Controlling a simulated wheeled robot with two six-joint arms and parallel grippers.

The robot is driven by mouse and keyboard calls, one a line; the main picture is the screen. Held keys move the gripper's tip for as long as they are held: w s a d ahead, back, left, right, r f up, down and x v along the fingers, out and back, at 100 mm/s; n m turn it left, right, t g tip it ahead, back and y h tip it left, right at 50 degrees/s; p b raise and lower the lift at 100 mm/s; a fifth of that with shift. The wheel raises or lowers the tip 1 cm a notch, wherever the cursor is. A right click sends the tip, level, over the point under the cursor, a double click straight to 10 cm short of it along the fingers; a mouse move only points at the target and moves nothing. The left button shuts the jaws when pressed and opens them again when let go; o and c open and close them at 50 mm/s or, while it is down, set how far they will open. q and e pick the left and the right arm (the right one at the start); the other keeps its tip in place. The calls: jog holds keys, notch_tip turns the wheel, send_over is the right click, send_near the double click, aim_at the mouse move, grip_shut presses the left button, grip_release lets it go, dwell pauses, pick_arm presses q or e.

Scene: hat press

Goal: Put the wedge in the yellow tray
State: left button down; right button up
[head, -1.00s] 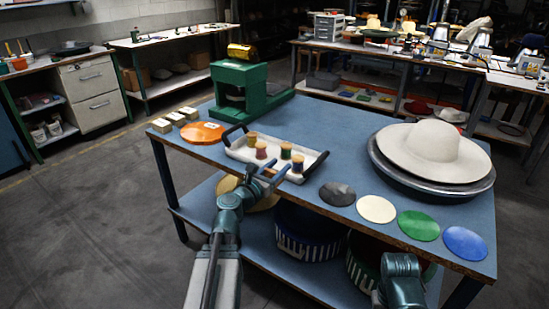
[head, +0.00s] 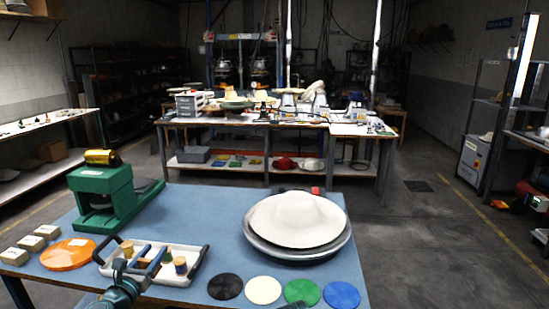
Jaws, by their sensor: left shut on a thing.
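I cannot make out a wedge or a yellow tray in the head view. My left gripper (head: 138,266) is low in the picture, over the front of a white tray (head: 197,251) with dark handles. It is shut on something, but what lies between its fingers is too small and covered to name. Small spools (head: 180,265) stand in the white tray close to the fingers. My right gripper is not in view.
A black disc (head: 225,286), a cream disc (head: 263,290), a green disc (head: 302,292) and a blue disc (head: 341,295) line the front edge. Behind them is a pale hat (head: 297,219). A green press (head: 103,195) and an orange disc (head: 68,254) are left.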

pick_arm(q)
notch_tip(320, 180, up, 8)
jog(key=p, duration=0.6)
jog(key=shift+r, duration=0.2)
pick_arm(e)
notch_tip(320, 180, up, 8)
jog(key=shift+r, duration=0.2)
pick_arm(q)
jog(key=shift+a, duration=0.1)
